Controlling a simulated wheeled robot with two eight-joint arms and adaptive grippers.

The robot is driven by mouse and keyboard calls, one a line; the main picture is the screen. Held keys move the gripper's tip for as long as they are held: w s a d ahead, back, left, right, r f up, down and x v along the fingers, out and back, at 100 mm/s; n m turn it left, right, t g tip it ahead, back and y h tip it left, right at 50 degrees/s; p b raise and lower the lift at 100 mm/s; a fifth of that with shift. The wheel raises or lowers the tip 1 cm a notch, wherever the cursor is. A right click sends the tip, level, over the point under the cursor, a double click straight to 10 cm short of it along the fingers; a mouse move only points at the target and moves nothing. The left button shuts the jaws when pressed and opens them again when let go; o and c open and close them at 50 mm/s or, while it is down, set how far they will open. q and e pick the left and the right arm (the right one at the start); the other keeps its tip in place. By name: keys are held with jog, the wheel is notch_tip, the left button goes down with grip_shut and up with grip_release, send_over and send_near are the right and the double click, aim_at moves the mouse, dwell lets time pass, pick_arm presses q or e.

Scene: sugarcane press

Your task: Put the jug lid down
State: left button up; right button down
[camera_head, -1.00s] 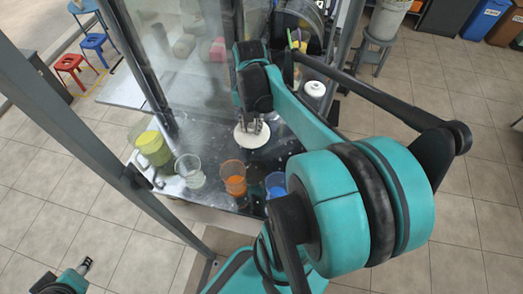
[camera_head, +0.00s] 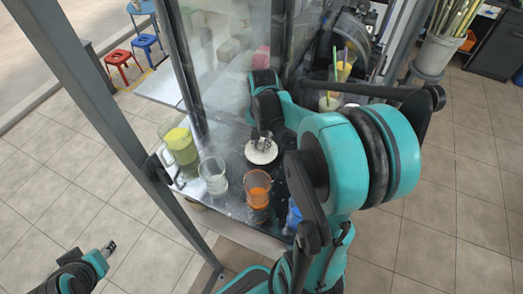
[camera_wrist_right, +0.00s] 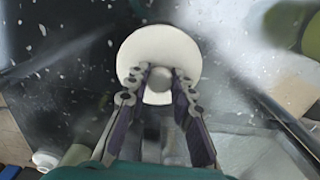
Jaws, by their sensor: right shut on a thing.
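The jug lid (camera_head: 261,152) is a white disc with a small knob, over the dark counter in the head view. It also shows in the right wrist view (camera_wrist_right: 158,48). My right gripper (camera_head: 262,138) is above the lid, its fingers (camera_wrist_right: 160,76) shut on the knob. I cannot tell whether the lid touches the counter. A jug (camera_head: 180,147) with yellow-green contents stands at the counter's left side. My left gripper (camera_head: 108,248) is low at the left, away from the counter; its fingers are too small to read.
A clear cup (camera_head: 213,176), an orange cup (camera_head: 257,189) and a partly hidden blue cup (camera_head: 293,216) stand along the near counter edge. A glass panel (camera_head: 222,60) rises behind. A grey post (camera_head: 100,120) crosses the left. Tall glasses (camera_head: 344,66) stand behind my right arm.

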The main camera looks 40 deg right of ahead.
aim_at(261, 150)
notch_tip(261, 150, down, 3)
jog(key=shift+f+b, duration=0.2)
jog(key=shift+b, duration=0.3)
jog(key=shift+f, duration=0.2)
jog(key=c, duration=1.3)
grip_release()
jog(key=shift+r, duration=0.15)
